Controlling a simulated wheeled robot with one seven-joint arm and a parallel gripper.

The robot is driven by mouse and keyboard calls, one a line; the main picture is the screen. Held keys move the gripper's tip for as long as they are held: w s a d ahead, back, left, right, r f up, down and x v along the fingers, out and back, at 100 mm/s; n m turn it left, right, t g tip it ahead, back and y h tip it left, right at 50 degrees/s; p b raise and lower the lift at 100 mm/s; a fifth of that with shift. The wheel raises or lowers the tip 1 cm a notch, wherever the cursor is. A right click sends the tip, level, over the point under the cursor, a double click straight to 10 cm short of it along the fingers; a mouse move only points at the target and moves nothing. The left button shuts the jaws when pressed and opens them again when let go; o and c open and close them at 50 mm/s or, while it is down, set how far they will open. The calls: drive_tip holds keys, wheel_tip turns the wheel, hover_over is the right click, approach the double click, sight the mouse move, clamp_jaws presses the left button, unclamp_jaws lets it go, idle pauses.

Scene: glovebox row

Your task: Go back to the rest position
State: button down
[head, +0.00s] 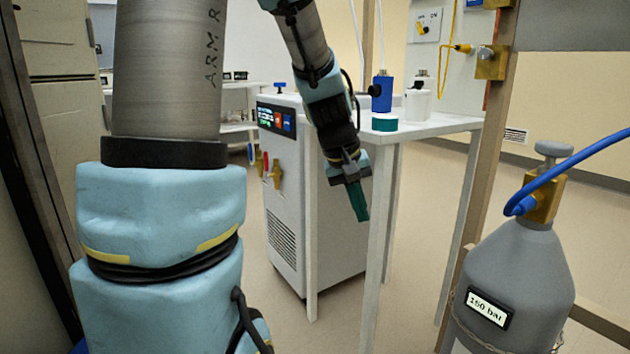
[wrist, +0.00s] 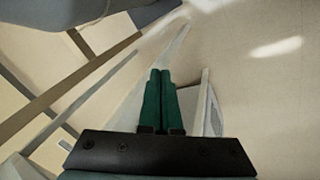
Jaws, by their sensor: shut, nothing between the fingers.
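My gripper (head: 358,200) hangs down in the middle of the head view, in front of the white table (head: 440,124) and the white cabinet unit. Its green fingers point down toward the floor. In the wrist view the two green fingers (wrist: 160,100) lie side by side, shut, with nothing between them. My arm comes down from the top of the head view, and its large blue and grey links fill the left side.
A grey gas cylinder (head: 520,280) with a blue hose stands at the right. The white cabinet unit (head: 285,200) has taps on its side. A blue bottle (head: 381,93), a white bottle (head: 417,104) and a green-sided disc (head: 385,123) stand on the table. Wooden posts rise nearby.

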drive_tip(key=s+a+f+y+p, duration=0.1)
drive_tip(key=s+a+f+y, duration=0.2)
drive_tip(key=a, duration=0.5)
drive_tip(key=s+a+f, duration=0.2)
drive_tip(key=s+a, duration=0.3)
drive_tip(key=a, duration=0.3)
wheel_tip(320, 180, up, 31)
drive_tip(key=p, duration=3.1)
drive_tip(key=shift+m, duration=0.4)
